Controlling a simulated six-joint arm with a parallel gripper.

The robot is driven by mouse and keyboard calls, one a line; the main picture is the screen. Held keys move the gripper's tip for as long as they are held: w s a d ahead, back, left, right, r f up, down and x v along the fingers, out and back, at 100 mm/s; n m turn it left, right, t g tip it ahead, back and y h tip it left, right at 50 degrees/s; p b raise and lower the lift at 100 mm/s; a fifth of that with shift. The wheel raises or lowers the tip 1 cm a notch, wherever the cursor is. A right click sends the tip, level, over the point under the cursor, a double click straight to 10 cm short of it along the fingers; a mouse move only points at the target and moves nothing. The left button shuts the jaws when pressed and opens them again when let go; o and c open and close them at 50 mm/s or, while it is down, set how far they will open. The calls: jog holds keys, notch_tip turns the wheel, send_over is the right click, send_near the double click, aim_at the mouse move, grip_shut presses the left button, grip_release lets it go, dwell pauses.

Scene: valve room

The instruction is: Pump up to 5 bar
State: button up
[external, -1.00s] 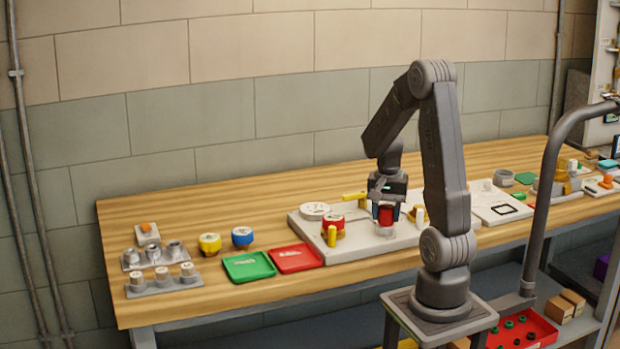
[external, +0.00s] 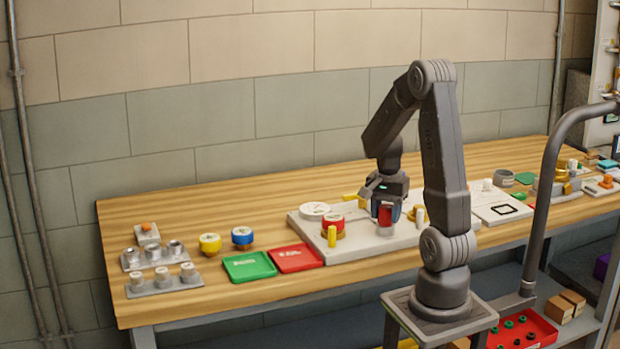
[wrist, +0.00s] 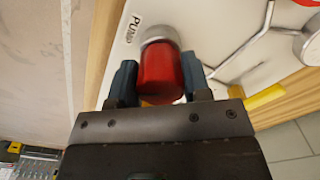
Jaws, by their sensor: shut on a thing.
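My gripper (external: 385,212) is shut on the red pump knob (external: 385,216), with a finger on each side of it. In the wrist view the red knob (wrist: 161,75) stands between the dark fingers of my gripper (wrist: 161,85), above a grey round base beside the label "PUMP". The pump sits on a pale board (external: 345,252) on the bench. A white round dial (external: 314,211) lies at the board's left; its reading is too small to tell. A red-topped knob (external: 332,221) and a yellow post (external: 332,236) stand on the board.
A green tray (external: 249,267) and a red tray (external: 296,258) lie left of the board. Yellow (external: 210,244) and blue (external: 242,236) capped parts stand behind them. A small white post (external: 420,217) stands close to the right of my gripper.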

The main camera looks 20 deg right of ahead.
aim_at(386, 207)
jog(key=o, duration=0.9)
jog(key=shift+o, duration=0.2)
notch_tip(386, 207, up, 14)
jog(key=shift+f, duration=0.1)
jog(key=s+r+n+t, duration=0.1)
jog(key=s+n+t, duration=0.4)
jog(key=s+n, duration=0.5)
jog(key=s, duration=0.3)
jog(key=shift+a+r+t, duration=0.2)
jog(key=shift+r+t, duration=0.05)
jog(key=shift+t, duration=0.05)
